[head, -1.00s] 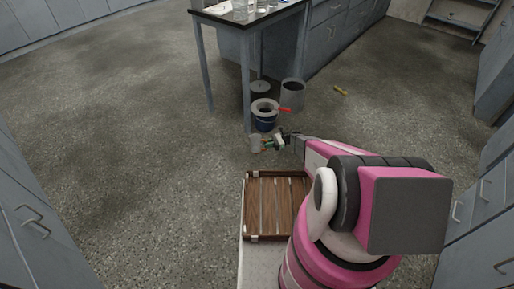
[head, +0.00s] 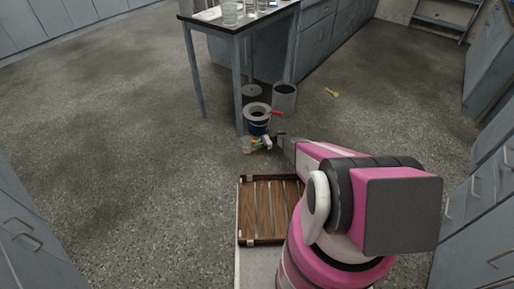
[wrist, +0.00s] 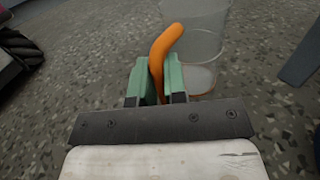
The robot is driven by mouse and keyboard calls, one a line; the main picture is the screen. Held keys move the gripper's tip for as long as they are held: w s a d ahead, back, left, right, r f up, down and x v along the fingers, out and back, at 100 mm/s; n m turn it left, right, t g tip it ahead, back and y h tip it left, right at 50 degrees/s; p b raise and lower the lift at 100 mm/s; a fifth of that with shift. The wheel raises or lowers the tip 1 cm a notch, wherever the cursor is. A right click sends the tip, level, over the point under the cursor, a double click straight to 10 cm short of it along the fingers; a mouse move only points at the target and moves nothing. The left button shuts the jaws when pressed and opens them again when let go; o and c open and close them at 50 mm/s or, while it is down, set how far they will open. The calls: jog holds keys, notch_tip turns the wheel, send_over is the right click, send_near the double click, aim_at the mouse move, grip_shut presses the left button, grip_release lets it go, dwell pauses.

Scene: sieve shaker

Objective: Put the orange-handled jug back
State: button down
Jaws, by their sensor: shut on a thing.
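The clear jug with its orange handle (wrist: 163,48) shows in the wrist view. Its see-through body (wrist: 196,28) is beyond the fingers. My gripper (wrist: 158,80) has green fingers, which are shut on the orange handle. In the head view the jug (head: 247,145) is small, at the end of my gripper (head: 267,142), in front of the table's near leg. I cannot tell exactly how far the jug is above the floor.
A dark table (head: 240,22) with glassware on top stands ahead. By its legs are a blue bucket (head: 258,125) and a grey bin (head: 285,97). A yellow object (head: 331,92) lies on the floor. A slatted wooden tray (head: 243,210) is close to me. Open floor lies left.

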jog(key=shift+f, duration=0.75)
jog(key=c, duration=1.2)
grip_release()
jog(key=shift+f, duration=0.1)
jog(key=shift+o, duration=0.2)
